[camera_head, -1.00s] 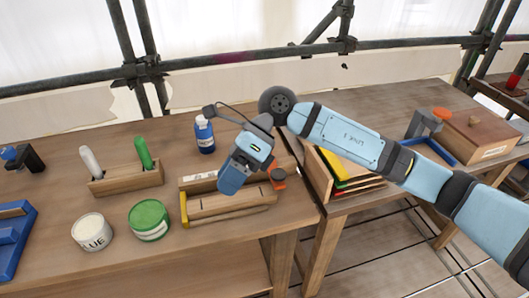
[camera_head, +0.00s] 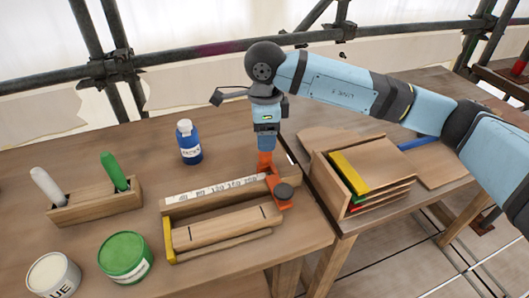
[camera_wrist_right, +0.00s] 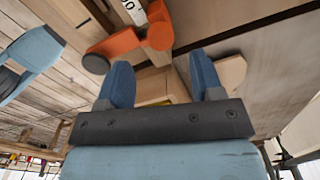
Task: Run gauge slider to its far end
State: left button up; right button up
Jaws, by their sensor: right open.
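The wooden gauge (camera_head: 222,225) lies on the bench with a white number scale (camera_head: 215,188) along its back and a yellow end piece at its left. Its orange slider (camera_head: 279,194), with a dark round knob, sits at the right end of the scale. My right gripper (camera_head: 265,150) points down just behind the slider; whether they touch is unclear in the head view. In the right wrist view my right gripper (camera_wrist_right: 163,75) is open, its two blue fingers apart, and the orange slider (camera_wrist_right: 120,43) shows beyond the fingertips. My left gripper is out of view.
A blue bottle (camera_head: 189,142) stands behind the gauge. A wooden rack of coloured boards (camera_head: 365,170) stands to the right.

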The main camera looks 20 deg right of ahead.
aim_at(265, 153)
notch_tip(265, 153, down, 6)
jog(key=shift+c, duration=0.3)
grip_shut()
jog(key=shift+w+d+b, duration=0.15)
jog(key=shift+d+b, duration=0.45)
jog(key=shift+d, duration=1.7)
